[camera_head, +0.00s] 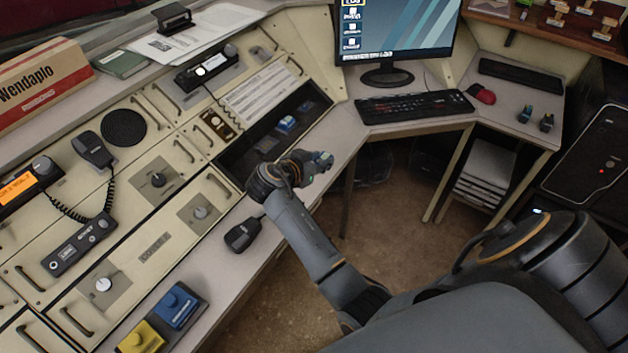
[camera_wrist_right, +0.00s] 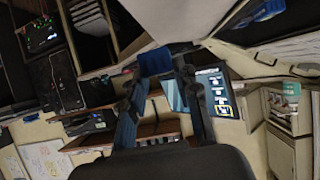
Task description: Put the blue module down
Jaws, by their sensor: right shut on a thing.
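My right gripper (camera_head: 306,163) is shut on a small blue module (camera_head: 322,158), held in front of the console edge and right of the dark recessed bay (camera_head: 250,150). In the right wrist view the blue module (camera_wrist_right: 155,63) sits at the tips of the gripper fingers (camera_wrist_right: 160,78). In the head view the gripper partly hides it. Another blue module (camera_head: 287,124) sits in the dark bay. A larger blue block (camera_head: 177,306) and a yellow block (camera_head: 141,338) stand at the console's lower left. My left gripper is not in view.
A black handset (camera_head: 242,235) lies on the console ledge near my right arm. A keyboard (camera_head: 414,106), a monitor (camera_head: 395,35) and a red mouse (camera_head: 482,94) stand on the desk behind. Two small dark-and-blue items (camera_head: 536,118) stand on the right desk. The dark bay has bare space.

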